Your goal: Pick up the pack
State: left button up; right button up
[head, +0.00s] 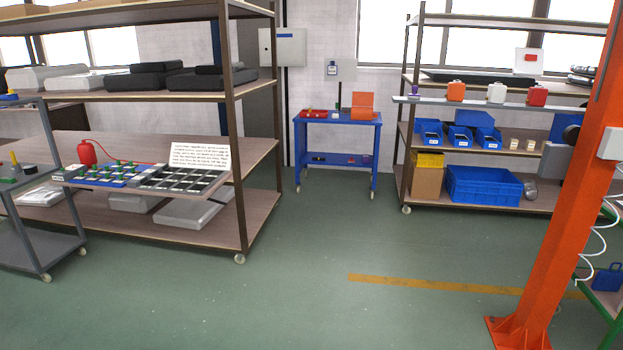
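Neither of my grippers is in view. I cannot tell which object is the pack. Packed items on the left rack include a dark grey bundle (148,80) and a light grey bundle (41,76) on the upper shelf. A white wrapped bundle (184,214) lies on the low shelf. An orange box (362,103) stands on a small blue cart (337,124) at the back, beside a flat red case (314,113).
A grey cart (48,240) stands at the left. A grid tray (184,180) juts from the left rack (236,140). The right rack (404,150) holds blue bins (430,131) and a blue crate (484,185). An orange post (570,190) stands at right. The middle floor is clear.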

aim_at(530, 145)
jog(key=i, duration=4.65)
jog(key=i+j, duration=0.1)
jog(key=i, duration=0.4)
jog(key=i+j+z, duration=0.1)
jog(key=i, duration=0.4)
jog(key=i+j, duration=0.15)
jog(key=i, duration=0.35)
jog(key=i+j+z, duration=0.1)
jog(key=i, duration=0.45)
jog(key=i+j, duration=0.2)
jog(key=i, duration=0.3)
jog(key=l+z, duration=0.15)
jog(key=z, duration=0.3)
jog(key=l+z, duration=0.1)
jog(key=z, duration=0.35)
jog(key=i+l+z, duration=0.35)
jog(key=l, duration=0.15)
jog(key=i+l+z, duration=0.65)
jog(key=i, duration=0.2)
jog(key=i+l, duration=0.3)
jog(key=i, duration=0.2)
jog(key=i+l+z, duration=0.1)
jog(key=i+l, duration=0.2)
jog(key=i, duration=0.25)
jog(key=i+l, duration=0.25)
jog(key=i, duration=0.25)
jog(key=i+l, duration=0.25)
jog(key=i, duration=0.25)
jog(key=z, duration=0.05)
